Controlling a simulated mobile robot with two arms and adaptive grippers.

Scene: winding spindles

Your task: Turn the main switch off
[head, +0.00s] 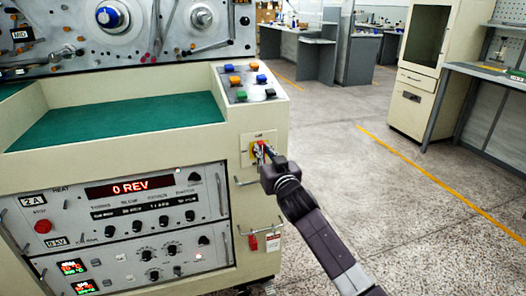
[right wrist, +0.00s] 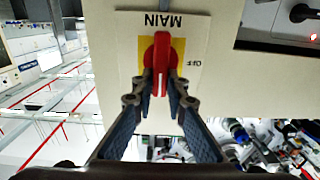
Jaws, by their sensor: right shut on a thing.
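The main switch is a red rotary handle (right wrist: 161,62) on a yellow plate (right wrist: 179,48), on a pale panel labelled MAIN, upside down in the right wrist view. The handle stands upright in that view, and the OFF mark lies to its right. In the head view the yellow switch plate (head: 254,156) is on the cream cabinet front, partly covered by my gripper. My right gripper (head: 263,152) is shut on the red handle, and its fingers (right wrist: 160,88) lie on both sides of it. My left gripper is not in view.
A grey control panel (head: 128,222) with a red "0 REV" display is left of the switch. A sloped button box (head: 250,83) is above it. A red padlock or tag (head: 253,242) and a metal handle are below. Open floor (head: 400,200) lies to the right.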

